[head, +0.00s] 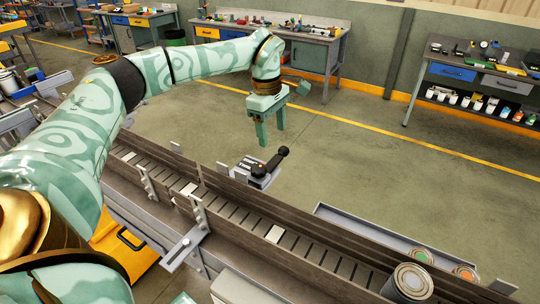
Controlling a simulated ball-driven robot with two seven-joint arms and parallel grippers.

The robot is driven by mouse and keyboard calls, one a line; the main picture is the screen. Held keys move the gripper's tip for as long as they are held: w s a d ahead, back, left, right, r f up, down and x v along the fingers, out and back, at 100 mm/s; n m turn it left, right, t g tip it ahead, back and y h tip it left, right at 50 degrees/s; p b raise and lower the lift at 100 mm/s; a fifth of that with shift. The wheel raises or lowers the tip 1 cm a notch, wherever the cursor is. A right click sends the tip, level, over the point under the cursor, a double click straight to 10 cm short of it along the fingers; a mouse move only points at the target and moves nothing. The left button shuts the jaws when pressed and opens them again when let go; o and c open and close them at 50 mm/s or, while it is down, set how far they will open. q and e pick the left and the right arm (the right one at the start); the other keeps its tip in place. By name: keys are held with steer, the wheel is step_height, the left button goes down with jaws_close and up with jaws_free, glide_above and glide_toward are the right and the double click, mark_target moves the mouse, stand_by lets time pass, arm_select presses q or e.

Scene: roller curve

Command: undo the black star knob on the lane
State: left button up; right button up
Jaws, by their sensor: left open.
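My left gripper (272,137) hangs fingers-down past the far side of the roller lane (228,205). It is open, with nothing between its fingers. Below it is a grey block with a black lever-like handle (270,163) at the lane's far edge; a gap shows between fingertips and handle. A flat metal bracket (180,253) with a small dark spot on it sticks out from the lane's near side. I cannot clearly make out a star-shaped black knob; it is too small to tell or hidden. My right gripper is not in view.
Cans (412,281) stand at the lower right, by a grey tray (375,233) along the lane's far side. A yellow case (125,252) is below the near side. Workbenches (480,75) line the back wall. The floor behind the lane is clear.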

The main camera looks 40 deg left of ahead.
arm_select(q)
steer(key=a+r+y, duration=0.1)
steer(key=a+r, duration=0.1)
steer(key=a, duration=0.2)
glide_above(258, 168)
step_height(258, 168, down, 4)
steer(key=shift+n, duration=0.4)
step_height(258, 168, down, 12)
steer(key=shift+w+r+p, duration=0.1)
steer(key=shift+r+p, duration=0.05)
steer(key=shift+p, duration=0.45)
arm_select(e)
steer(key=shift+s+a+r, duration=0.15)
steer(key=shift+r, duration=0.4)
arm_select(q)
steer(key=shift+c, duration=0.3)
steer(key=c, duration=0.9)
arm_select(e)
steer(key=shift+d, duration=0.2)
